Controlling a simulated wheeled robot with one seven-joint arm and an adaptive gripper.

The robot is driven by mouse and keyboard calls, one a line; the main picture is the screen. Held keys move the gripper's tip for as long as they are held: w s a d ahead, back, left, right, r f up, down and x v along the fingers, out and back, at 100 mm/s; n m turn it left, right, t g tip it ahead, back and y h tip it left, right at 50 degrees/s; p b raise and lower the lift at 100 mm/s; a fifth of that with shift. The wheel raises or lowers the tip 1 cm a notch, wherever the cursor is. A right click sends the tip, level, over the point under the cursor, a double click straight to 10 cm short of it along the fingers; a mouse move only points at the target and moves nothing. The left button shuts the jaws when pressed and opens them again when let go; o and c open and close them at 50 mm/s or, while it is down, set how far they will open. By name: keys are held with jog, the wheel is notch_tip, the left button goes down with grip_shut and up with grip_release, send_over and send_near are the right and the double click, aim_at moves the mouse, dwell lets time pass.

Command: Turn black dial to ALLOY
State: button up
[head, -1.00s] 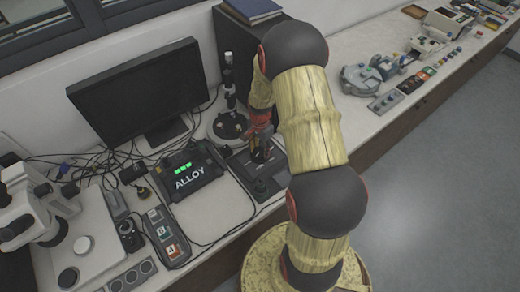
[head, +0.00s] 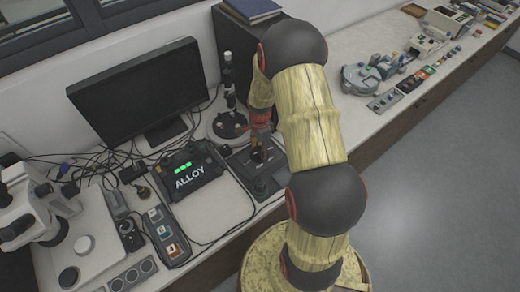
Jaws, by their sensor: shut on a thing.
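A black display box (head: 190,169) stands on the bench left of my gripper. It shows the word ALLOY in white, with green lit blocks above it. My gripper (head: 261,152) points down over a dark control panel (head: 240,162) just right of the display box. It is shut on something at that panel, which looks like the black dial. The dial itself is mostly hidden by my gripper, and its pointer cannot be made out.
A dark knob or stick (head: 261,185) stands on the panel's near part. A monitor (head: 140,90) is behind, and a microscope (head: 35,205) is at the left. A numbered grey box (head: 163,232) and cables lie near the display. Small instruments line the bench to the right.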

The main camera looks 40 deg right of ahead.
aim_at(260, 151)
jog(key=o, duration=1.2)
jog(key=shift+r, duration=0.1)
notch_tip(260, 151, up, 12)
jog(key=shift+f, duration=0.1)
dwell(0.4)
